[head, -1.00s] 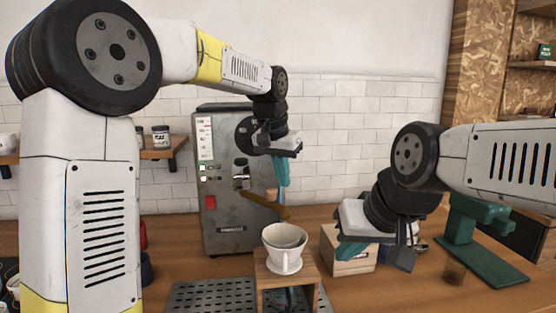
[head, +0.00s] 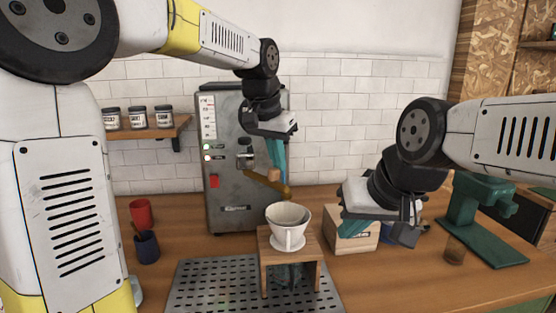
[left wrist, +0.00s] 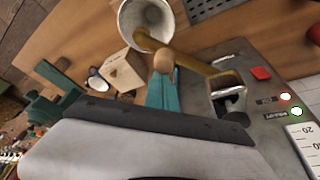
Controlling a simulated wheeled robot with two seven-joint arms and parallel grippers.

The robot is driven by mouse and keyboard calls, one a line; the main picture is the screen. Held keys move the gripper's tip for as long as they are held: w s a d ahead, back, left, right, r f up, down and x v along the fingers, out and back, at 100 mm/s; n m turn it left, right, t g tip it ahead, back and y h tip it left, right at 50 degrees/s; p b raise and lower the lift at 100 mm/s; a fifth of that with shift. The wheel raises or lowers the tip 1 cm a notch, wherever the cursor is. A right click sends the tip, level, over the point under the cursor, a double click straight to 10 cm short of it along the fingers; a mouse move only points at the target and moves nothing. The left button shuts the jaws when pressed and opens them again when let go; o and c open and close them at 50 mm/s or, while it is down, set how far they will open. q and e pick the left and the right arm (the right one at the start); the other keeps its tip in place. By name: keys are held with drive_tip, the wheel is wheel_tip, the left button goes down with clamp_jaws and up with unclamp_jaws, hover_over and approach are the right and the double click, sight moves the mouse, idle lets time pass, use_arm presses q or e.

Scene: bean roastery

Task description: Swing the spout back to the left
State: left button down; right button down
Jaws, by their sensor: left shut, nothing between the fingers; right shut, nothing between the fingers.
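The brass spout (head: 270,182) comes out of the front of the grey metal machine (head: 226,195) and points to the right, with a wooden knob (head: 273,175) on it. In the left wrist view the spout (left wrist: 222,80) is a bent brass tube, and the knob (left wrist: 163,58) stands right at my fingertips. My left gripper (head: 277,160) is shut and empty, its teal fingers beside or touching the knob; I cannot tell which. My right gripper (head: 350,226) is shut and empty, above the counter by the wooden box.
A white dripper (head: 288,228) stands on a wooden stand (head: 268,244) over a perforated drip tray (head: 205,282), in front of the spout. A wooden box (head: 352,242) and a green press (head: 480,215) stand to the right. Red (head: 140,211) and blue (head: 147,246) cups stand left.

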use_arm(q)
drive_tip(key=s+a+m, duration=0.2)
drive_tip(key=shift+m+g+h, duration=0.4)
drive_tip(key=s+a+m+g, duration=0.1)
drive_tip(key=a+m+g, duration=0.2)
drive_tip(key=a+m, duration=0.8)
drive_tip(key=shift+s+h, duration=0.2)
drive_tip(key=shift+h, duration=0.1)
drive_tip(key=shift+w+a, duration=0.1)
drive_tip(key=shift+a, duration=0.05)
